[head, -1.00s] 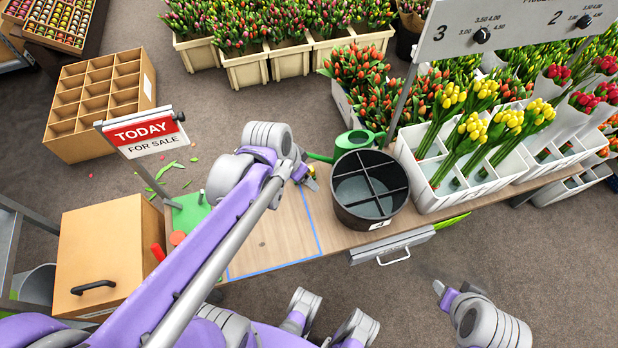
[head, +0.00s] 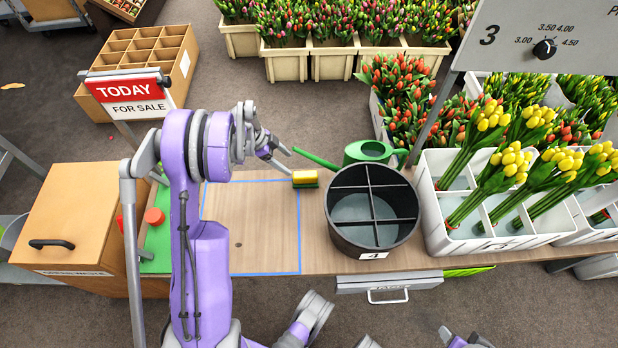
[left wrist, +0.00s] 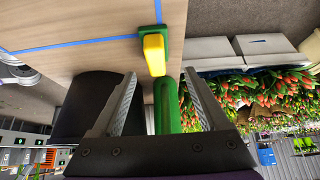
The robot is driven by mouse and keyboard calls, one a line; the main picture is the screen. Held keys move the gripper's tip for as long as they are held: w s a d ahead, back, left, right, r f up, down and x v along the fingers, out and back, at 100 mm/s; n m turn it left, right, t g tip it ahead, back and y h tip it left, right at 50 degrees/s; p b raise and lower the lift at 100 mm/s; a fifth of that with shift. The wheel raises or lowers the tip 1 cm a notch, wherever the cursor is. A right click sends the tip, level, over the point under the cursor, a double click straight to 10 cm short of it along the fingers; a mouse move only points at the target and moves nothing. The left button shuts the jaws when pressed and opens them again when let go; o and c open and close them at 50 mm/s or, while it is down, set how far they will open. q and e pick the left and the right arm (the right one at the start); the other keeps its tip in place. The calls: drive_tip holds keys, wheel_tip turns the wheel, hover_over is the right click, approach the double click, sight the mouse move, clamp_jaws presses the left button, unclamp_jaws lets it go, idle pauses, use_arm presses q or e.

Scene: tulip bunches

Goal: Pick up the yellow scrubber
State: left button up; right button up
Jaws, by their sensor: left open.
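The yellow scrubber (head: 305,176) has a green bristle edge and lies on the wooden table, just right of the blue tape line. It also shows in the left wrist view (left wrist: 154,54). My left gripper (head: 284,159) is open and empty, just left of and beyond the scrubber, apart from it. In the left wrist view its two fingers (left wrist: 162,88) are spread, with the scrubber ahead of the gap and a green watering can spout (left wrist: 166,108) showing between them. Part of my right arm shows at the bottom right; its jaws cannot be made out.
The green watering can (head: 366,152) stands behind a black divided bucket (head: 343,216), its spout reaching toward the scrubber. A white crate (head: 433,226) of yellow tulips is further right. A sale sign (head: 128,92) and a wooden box (head: 75,215) are left.

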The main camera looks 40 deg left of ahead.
sight(301, 174)
use_arm(q)
drive_tip(key=b+x, duration=0.1)
drive_tip(key=x, duration=0.3)
drive_tip(key=shift+s+d+f, duration=0.1)
drive_tip(key=shift+s, duration=0.05)
drive_tip(key=x, duration=0.3)
drive_tip(key=b+x, duration=0.1)
drive_tip(key=x, duration=0.1)
drive_tip(key=shift+d+f, duration=0.15)
drive_tip(key=shift+d, duration=0.35)
drive_tip(key=shift+c, duration=0.3)
clamp_jaws()
